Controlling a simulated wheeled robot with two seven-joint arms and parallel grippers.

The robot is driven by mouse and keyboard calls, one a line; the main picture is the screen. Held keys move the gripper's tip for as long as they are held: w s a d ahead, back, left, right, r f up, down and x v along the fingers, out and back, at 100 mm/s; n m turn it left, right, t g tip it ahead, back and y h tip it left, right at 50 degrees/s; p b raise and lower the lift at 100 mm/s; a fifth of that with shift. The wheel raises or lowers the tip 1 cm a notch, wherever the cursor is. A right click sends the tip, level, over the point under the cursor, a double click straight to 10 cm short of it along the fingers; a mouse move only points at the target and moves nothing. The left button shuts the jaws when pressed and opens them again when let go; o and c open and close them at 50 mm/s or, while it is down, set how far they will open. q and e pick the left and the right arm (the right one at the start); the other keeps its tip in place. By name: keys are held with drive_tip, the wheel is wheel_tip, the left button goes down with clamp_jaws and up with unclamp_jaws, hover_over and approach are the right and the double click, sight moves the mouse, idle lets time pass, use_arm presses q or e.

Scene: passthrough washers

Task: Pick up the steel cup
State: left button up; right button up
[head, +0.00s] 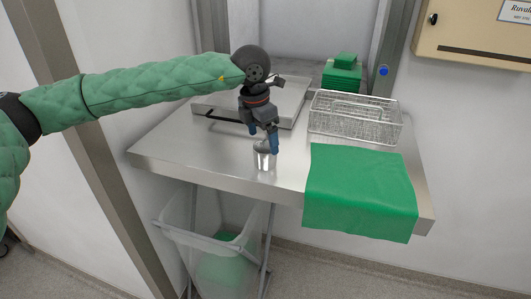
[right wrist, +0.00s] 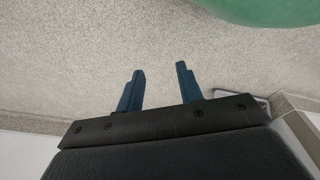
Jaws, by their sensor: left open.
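The steel cup (head: 265,158) stands upright on the steel table (head: 230,158), near its front edge in the head view. My left gripper (head: 263,141) is open and points down right over the cup, with its blue fingers at about the cup's rim. One finger hides part of the cup's upper side. I cannot tell whether the fingers touch it. My right gripper (right wrist: 158,88) shows in the right wrist view, open and empty above the speckled floor.
A wire basket (head: 355,118) stands right of the cup, with a green cloth (head: 360,190) draped over the table's front edge. A steel tray lid (head: 285,98) lies behind my left gripper. Folded green cloths (head: 341,77) are stacked at the back. A bin (head: 215,245) stands below.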

sight(265, 151)
use_arm(q)
drive_tip(key=shift+w+f+p, duration=0.35)
drive_tip(key=shift+w+f, duration=0.1)
drive_tip(key=shift+f, duration=0.2)
drive_tip(key=f+p, duration=0.3)
drive_tip(key=shift+d+f, duration=0.3)
drive_tip(key=shift+f, duration=0.5)
use_arm(e)
drive_tip(key=s+d+f, duration=0.2)
drive_tip(key=s+f, duration=0.2)
drive_tip(key=s, duration=0.3)
drive_tip(key=shift+d+f, duration=0.2)
drive_tip(key=shift+d, duration=0.1)
use_arm(q)
drive_tip(key=c, duration=1.1)
